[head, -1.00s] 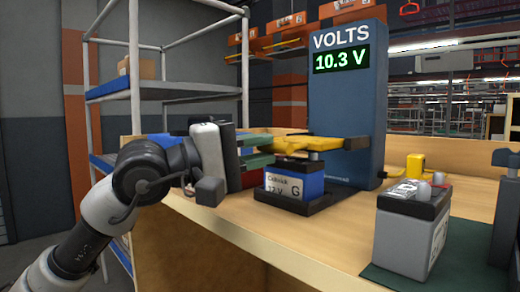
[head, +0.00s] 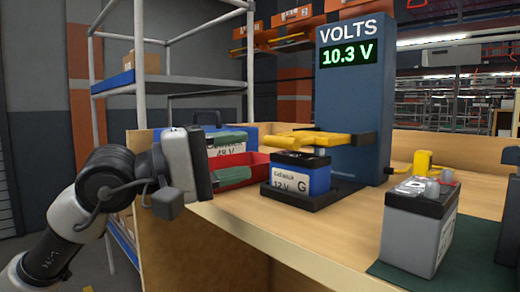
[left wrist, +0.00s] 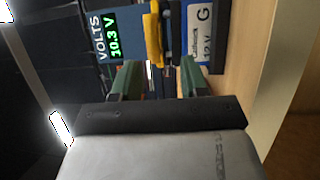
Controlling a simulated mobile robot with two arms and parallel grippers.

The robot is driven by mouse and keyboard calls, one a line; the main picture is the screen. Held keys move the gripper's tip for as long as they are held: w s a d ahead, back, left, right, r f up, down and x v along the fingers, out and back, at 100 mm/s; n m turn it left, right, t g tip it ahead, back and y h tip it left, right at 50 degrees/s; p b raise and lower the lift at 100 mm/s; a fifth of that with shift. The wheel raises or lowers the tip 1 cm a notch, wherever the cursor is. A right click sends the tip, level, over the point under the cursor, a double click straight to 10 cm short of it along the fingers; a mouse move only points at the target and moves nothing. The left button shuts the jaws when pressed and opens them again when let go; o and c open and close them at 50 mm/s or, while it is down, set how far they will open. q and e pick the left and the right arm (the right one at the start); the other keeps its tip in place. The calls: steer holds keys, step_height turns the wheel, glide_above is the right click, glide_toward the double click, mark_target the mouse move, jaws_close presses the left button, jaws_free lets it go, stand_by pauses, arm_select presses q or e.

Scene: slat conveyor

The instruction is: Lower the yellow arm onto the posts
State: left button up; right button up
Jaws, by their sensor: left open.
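The yellow arm (head: 318,138) lies about level, low over the top of the blue battery (head: 319,179) marked 12 V and G. Whether it touches the posts is hard to see. The blue tester tower (head: 347,105) behind shows VOLTS 10.3 V. My left gripper (head: 240,156) is open and empty, left of the yellow arm and apart from it. In the left wrist view, its green fingers (left wrist: 158,76) stand apart, with the yellow arm (left wrist: 153,35) and the battery (left wrist: 204,38) beyond them. My right gripper is not in view.
The wooden bench front (head: 270,222) is clear.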

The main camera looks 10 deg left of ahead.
arm_select(q)
steer(key=v, duration=0.5)
steer(key=shift+s+a+f, duration=0.1)
steer(key=shift+s+a, duration=0.1)
steer(key=shift+a, duration=0.1)
